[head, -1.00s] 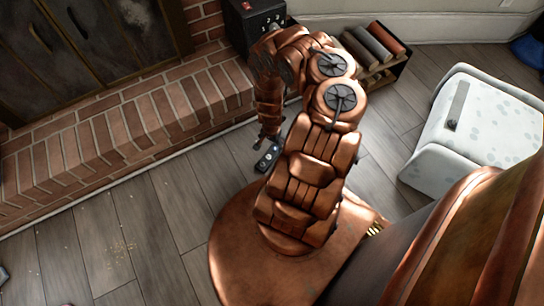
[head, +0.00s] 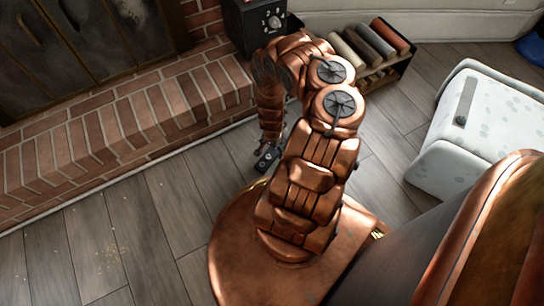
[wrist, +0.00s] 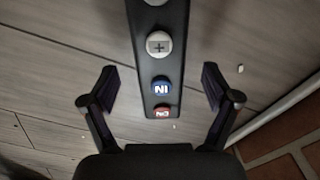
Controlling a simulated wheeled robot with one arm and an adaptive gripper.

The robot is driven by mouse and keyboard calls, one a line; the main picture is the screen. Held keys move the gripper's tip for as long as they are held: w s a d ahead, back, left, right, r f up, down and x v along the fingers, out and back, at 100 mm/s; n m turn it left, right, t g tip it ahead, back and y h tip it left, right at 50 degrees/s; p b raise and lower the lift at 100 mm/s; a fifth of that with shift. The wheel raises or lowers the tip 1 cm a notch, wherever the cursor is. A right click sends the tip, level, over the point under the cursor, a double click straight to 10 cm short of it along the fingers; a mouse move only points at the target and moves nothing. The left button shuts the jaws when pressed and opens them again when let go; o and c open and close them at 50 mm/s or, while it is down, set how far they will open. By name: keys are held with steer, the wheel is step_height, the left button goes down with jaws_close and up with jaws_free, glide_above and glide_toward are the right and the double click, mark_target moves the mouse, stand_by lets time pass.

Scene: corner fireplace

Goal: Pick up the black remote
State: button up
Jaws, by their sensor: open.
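The black remote (wrist: 159,40) lies on the wooden floor. In the wrist view it runs from the top edge down between my fingers, with a white plus button, a blue button and a red button showing; its far end is out of frame. My gripper (wrist: 158,82) is open, one finger on each side of the remote, with a visible gap on both sides.
A brick hearth (head: 120,137) runs along the left, and its edge shows in the wrist view (wrist: 286,148). A black box with a dial (head: 258,22) and a low rack of rolls (head: 372,50) stand behind my arm. A white speckled piece (head: 475,130) stands right.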

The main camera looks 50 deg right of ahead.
step_height(320, 180, down, 2)
steer(key=shift+b, duration=0.5)
steer(key=shift+r, duration=0.1)
steer(key=c, duration=1.4)
steer(key=shift+o, duration=0.2)
